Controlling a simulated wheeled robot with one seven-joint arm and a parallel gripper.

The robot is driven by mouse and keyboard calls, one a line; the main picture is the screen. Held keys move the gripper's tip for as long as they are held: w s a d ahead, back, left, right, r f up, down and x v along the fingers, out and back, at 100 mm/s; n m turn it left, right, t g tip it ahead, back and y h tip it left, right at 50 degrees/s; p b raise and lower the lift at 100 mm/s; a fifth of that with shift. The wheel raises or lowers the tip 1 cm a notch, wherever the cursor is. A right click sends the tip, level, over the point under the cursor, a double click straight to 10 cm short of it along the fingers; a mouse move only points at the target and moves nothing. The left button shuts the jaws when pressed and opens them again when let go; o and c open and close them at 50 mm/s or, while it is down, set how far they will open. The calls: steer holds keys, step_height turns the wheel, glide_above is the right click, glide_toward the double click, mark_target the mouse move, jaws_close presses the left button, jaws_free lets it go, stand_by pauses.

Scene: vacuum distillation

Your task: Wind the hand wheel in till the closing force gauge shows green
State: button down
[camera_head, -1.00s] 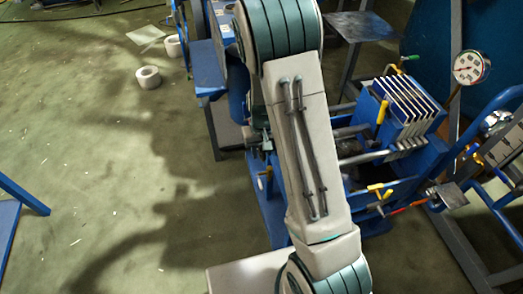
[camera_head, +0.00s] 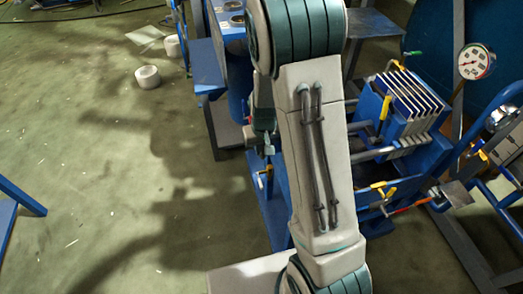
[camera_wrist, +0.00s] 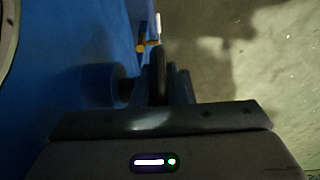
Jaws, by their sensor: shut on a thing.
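The press stands right of my arm in the head view, with a stack of pale-edged plates (camera_head: 412,97) at its far end. A round white dial gauge (camera_head: 474,61) stands behind it; its needle and colour zones are too small to read. My gripper (camera_head: 264,138) is at the press's near left end, partly hidden behind my arm. In the wrist view my gripper (camera_wrist: 160,98) is shut on a dark upright rim or grip (camera_wrist: 158,72), seemingly part of the hand wheel. A blue cylinder (camera_wrist: 98,86) is beside it. Most of the wheel is hidden.
Yellow-handled valves (camera_head: 384,187) and pipes line the press's right side. A blue frame with a grey plate (camera_head: 370,23) stands behind. White rolls (camera_head: 148,77) lie on the floor at upper left. The green floor at left is mostly clear.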

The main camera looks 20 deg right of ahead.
steer(key=c, duration=1.4)
jaws_free()
steer(key=shift+c, duration=0.2)
steer(key=shift+r, duration=0.15)
step_height(320, 180, up, 13)
steer(key=s+p, duration=0.2)
steer(key=shift+r, duration=0.2)
